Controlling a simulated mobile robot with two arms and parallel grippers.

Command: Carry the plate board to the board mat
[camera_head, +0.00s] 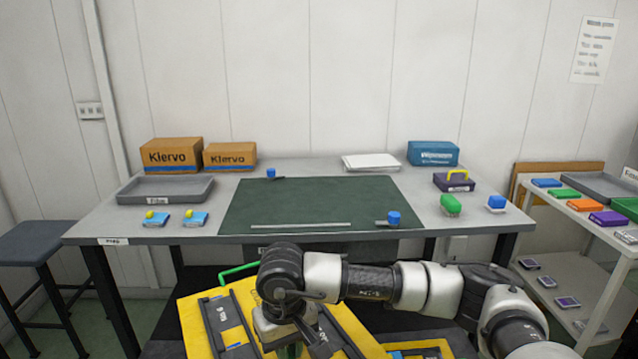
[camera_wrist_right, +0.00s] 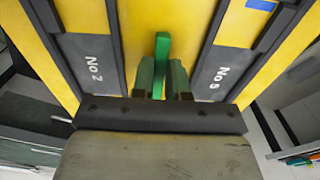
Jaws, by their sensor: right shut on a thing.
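The plate board is yellow with dark grey strips; it shows at the bottom of the head view (camera_head: 192,322) and fills the right wrist view (camera_wrist_right: 120,18). The strips read "No 2" and "No 5" in the wrist view. A green handle (camera_head: 238,268) sticks out at its far edge. My right gripper (camera_wrist_right: 163,80) is shut on another green handle (camera_wrist_right: 163,48) between two strips. In the head view my right arm covers much of the board. A dark green mat (camera_head: 310,200), seemingly the board mat, lies on the table. My left gripper is not in view.
The mat lies on a grey table (camera_head: 230,178), with blue-topped items (camera_head: 393,217) near its edges. A grey tray (camera_head: 165,190) and boxes (camera_head: 170,153) stand left. A white stack (camera_head: 370,161) and purple case (camera_head: 455,182) stand right. A stool (camera_head: 38,243) and side shelf (camera_head: 575,212) flank the table.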

